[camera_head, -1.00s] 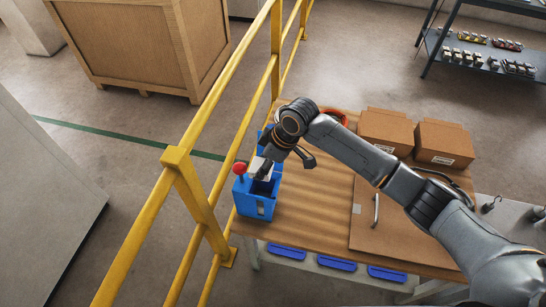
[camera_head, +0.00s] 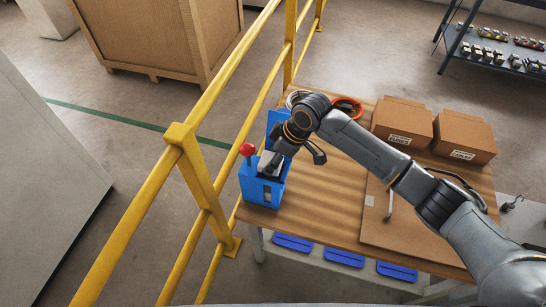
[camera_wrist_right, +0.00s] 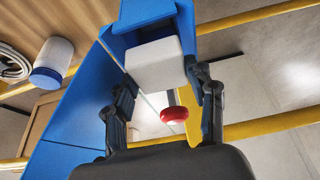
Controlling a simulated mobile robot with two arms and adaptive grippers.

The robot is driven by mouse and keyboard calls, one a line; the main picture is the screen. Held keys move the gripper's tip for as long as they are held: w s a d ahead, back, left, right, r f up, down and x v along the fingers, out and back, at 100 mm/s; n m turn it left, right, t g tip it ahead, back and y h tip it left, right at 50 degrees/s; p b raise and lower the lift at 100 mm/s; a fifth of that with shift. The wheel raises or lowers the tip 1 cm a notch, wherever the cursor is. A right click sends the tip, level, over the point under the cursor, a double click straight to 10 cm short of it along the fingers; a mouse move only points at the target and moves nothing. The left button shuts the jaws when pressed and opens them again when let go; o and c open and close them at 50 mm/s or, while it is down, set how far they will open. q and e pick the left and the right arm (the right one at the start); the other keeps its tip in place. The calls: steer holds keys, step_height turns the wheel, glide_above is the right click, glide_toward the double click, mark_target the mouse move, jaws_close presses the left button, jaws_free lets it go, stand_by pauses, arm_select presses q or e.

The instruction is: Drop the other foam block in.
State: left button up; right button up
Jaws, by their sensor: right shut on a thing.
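A blue fixture box (camera_head: 258,192) with a tall blue back plate stands at the left end of the wooden table. My right gripper (camera_head: 271,164) points down at the box's open top. In the right wrist view, my right gripper (camera_wrist_right: 166,84) has its two fingers on either side of a white foam block (camera_wrist_right: 155,62) and is shut on it. The block sits at the mouth of the blue box (camera_wrist_right: 145,18), seemingly partly inside; how deep is hidden. A red ball knob (camera_head: 247,149) stands beside the opening. My left gripper is not in view.
A yellow railing (camera_head: 200,180) runs close along the table's left side. Two cardboard boxes (camera_head: 402,122) stand at the table's back right. A white jar with a blue lid (camera_wrist_right: 52,62) shows in the wrist view. The wooden tabletop (camera_head: 322,200) right of the fixture is clear.

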steer(key=shift+f, duration=0.1)
steer(key=o, duration=0.8)
steer(key=v, duration=1.2)
